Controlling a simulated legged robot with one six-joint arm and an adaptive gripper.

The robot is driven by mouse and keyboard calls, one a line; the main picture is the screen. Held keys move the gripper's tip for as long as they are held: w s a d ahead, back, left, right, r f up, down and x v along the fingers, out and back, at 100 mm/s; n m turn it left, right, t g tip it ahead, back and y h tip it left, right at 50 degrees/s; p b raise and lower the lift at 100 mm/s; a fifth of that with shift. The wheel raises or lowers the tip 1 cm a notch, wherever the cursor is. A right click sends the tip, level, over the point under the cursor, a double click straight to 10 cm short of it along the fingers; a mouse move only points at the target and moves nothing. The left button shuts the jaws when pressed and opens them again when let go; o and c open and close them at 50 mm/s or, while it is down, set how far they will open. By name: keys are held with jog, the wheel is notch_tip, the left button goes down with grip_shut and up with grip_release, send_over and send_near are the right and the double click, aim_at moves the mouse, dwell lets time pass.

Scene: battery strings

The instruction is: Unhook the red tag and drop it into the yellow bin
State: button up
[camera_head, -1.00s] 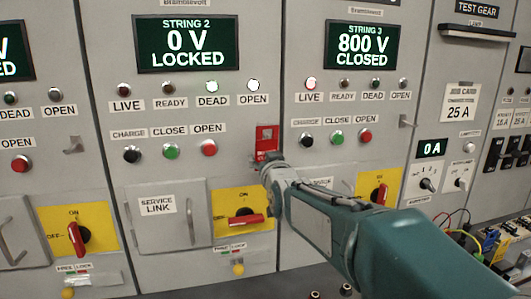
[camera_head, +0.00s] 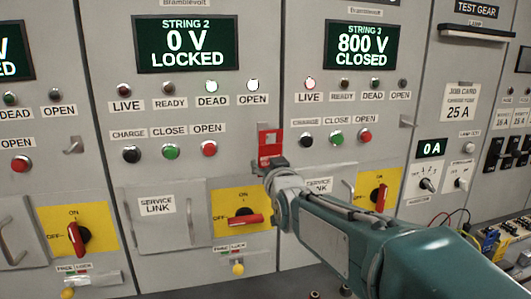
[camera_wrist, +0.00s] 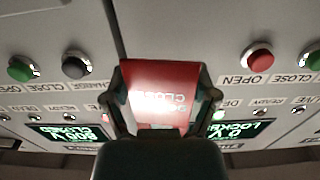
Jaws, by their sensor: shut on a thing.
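The red tag (camera_head: 270,142) is in front of the String 2 panel near its right edge, right of the OPEN button. In the wrist view the tag (camera_wrist: 158,92) sits between both fingers, with its lettering upside down. My gripper (camera_head: 272,164) is shut on the tag's lower part; it also shows in the wrist view (camera_wrist: 160,105). Whether the tag still touches a hook is hidden behind it. The yellow bin is not visible in these frames.
A red switch handle on a yellow plate (camera_head: 225,202) is below the gripper, beside the service link door (camera_head: 155,240). A bare hook (camera_head: 407,121) is on the String 3 panel. Wires and small parts (camera_head: 490,238) lie at the lower right.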

jog(key=shift+v, duration=2.05)
